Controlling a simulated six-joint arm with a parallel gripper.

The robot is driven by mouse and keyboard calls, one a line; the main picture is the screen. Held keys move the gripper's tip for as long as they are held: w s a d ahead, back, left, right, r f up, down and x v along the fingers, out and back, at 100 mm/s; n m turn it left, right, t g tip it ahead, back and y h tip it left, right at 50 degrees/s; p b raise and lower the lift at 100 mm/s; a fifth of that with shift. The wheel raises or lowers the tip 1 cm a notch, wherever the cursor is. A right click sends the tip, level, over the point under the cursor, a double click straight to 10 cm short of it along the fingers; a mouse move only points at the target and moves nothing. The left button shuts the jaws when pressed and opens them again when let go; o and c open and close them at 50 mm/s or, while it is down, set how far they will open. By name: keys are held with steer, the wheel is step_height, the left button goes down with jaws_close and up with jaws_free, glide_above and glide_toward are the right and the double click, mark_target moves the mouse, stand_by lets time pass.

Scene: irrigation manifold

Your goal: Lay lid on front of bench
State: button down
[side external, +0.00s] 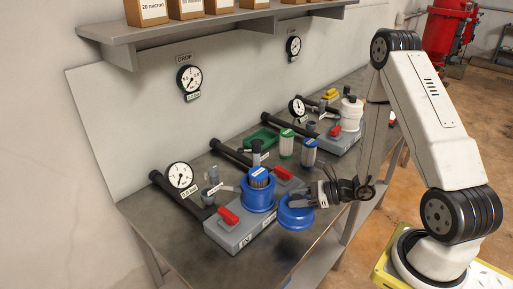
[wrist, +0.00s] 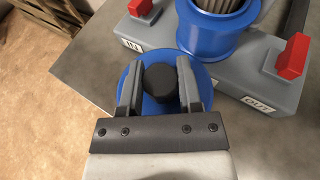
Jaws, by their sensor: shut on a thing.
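The lid (side external: 295,217) is a round blue cap with a black knob, also seen in the wrist view (wrist: 151,56). My gripper (side external: 309,200) is shut on the knob, with one finger on each side in the wrist view (wrist: 158,82). The lid is level or nearly so, in front of the grey manifold block and near the front edge of the bench (side external: 262,262). I cannot tell whether it touches the bench top. The blue filter housing (side external: 256,198) stands open on the block, with a pleated cartridge (wrist: 222,5) inside.
The grey block (side external: 232,236) carries red valve handles (side external: 228,215), close beside the lid. Bare bench shows at the front left of the block.

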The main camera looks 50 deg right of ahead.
steer(key=shift+f, duration=2.1)
steer(key=shift+f, duration=1.75)
steer(key=shift+f, duration=0.2)
steer(key=shift+c, duration=1.4)
jaws_free()
steer(key=shift+r, duration=0.15)
steer(key=shift+s+d+r, duration=0.1)
steer(key=v, duration=0.7)
